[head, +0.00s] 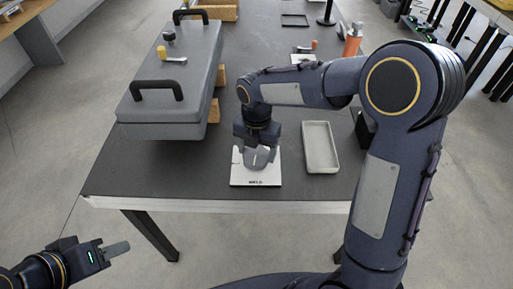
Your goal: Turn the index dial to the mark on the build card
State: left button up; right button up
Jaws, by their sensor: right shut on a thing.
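My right gripper (258,158) points down over a white card (241,178) with dark lettering at the table's front edge. It is shut on a grey piece, mostly hidden by the fingers. I cannot tell if that piece is the index dial. A grey box-shaped chassis (170,88) with two black handles lies to the left. On its top are a dark knob (168,32) and a small yellow-and-grey fitting (163,52). I cannot identify the build card for certain. My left gripper (118,249) is off the table at lower left; its finger gap is not clear.
A shallow pale tray (336,147) stands right of the white card. Wooden blocks (214,110) sit beside the chassis. The table's middle behind my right gripper is mostly clear.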

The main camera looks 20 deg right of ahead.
jog(key=m+p, duration=0.1)
jog(key=m, duration=0.3)
jog(key=shift+d+r+m, duration=0.1)
jog(key=shift+m, duration=0.2)
jog(key=m, duration=0.4)
jog(key=shift+s, duration=0.15)
jog(key=m, duration=0.5)
jog(key=shift+s+p, duration=0.1)
jog(key=shift+p, duration=0.2)
jog(key=m, duration=0.4)
jog(key=shift+s+m, duration=0.1)
jog(key=shift+m, duration=0.2)
jog(key=m, duration=0.3)
jog(key=shift+m, duration=0.3)
jog(key=m, duration=0.4)
jog(key=shift+s+a, duration=0.1)
jog(key=shift+a, duration=0.1)
jog(key=m, duration=0.4)
jog(key=shift+a+p, duration=0.1)
jog(key=shift+p, duration=0.25)
jog(key=shift+m+p, duration=0.3)
jog(key=shift+m, duration=1.9)
